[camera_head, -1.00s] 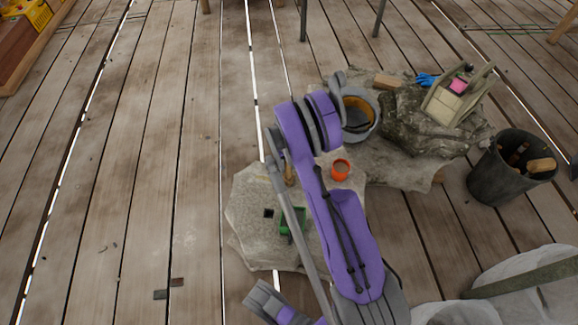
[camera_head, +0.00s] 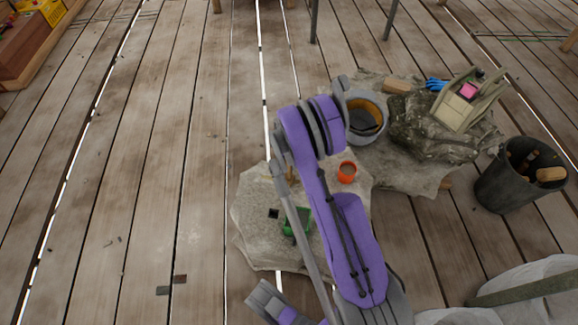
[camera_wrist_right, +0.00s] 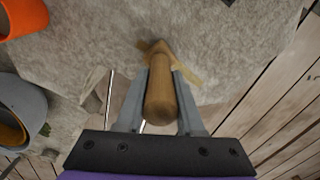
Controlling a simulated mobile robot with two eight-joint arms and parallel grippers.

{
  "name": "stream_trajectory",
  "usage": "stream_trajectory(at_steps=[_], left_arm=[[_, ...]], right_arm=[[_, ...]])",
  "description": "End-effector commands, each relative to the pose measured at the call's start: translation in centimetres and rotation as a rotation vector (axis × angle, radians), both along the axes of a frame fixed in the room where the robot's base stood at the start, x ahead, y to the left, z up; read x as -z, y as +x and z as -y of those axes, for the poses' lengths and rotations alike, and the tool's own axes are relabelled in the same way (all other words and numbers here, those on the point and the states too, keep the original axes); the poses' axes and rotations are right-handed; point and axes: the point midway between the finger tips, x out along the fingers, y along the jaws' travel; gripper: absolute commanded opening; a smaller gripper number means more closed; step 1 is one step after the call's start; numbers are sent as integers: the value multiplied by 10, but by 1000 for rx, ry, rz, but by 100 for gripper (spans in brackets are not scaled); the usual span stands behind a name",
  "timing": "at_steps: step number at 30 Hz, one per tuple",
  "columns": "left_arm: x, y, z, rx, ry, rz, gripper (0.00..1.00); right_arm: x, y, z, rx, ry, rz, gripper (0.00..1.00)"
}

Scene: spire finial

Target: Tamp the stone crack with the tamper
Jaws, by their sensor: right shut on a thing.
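My right gripper (camera_wrist_right: 160,80) is shut on a wooden handle, the tamper (camera_wrist_right: 160,98), which points away from the wrist camera toward the pale stone slab (camera_wrist_right: 100,50). The tamper's far end is at a tan strip on the slab (camera_wrist_right: 190,75), which may be the crack; I cannot tell whether they touch. In the head view the tamper's wood (camera_head: 290,173) shows beside my grey links, above the slab (camera_head: 255,245), and my purple arm hides part of the slab. The tamper's working end is hidden.
On the slab are an orange cup (camera_head: 347,172), a green item (camera_head: 295,222) and a small dark square (camera_head: 273,213). A grey bucket (camera_head: 368,132) and a rough rock (camera_head: 420,135) stand behind. A dark bin (camera_head: 500,190) is at right. The plank floor at left is mostly clear.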

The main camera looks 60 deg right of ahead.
Motion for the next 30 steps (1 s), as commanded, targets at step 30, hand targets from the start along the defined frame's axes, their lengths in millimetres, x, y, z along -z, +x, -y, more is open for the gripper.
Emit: stream_trajectory(at_steps=[30], left_arm=[[1,0,0,0,0,0,67]], right_arm=[[-1,28,-13,-2,3,4,0]])
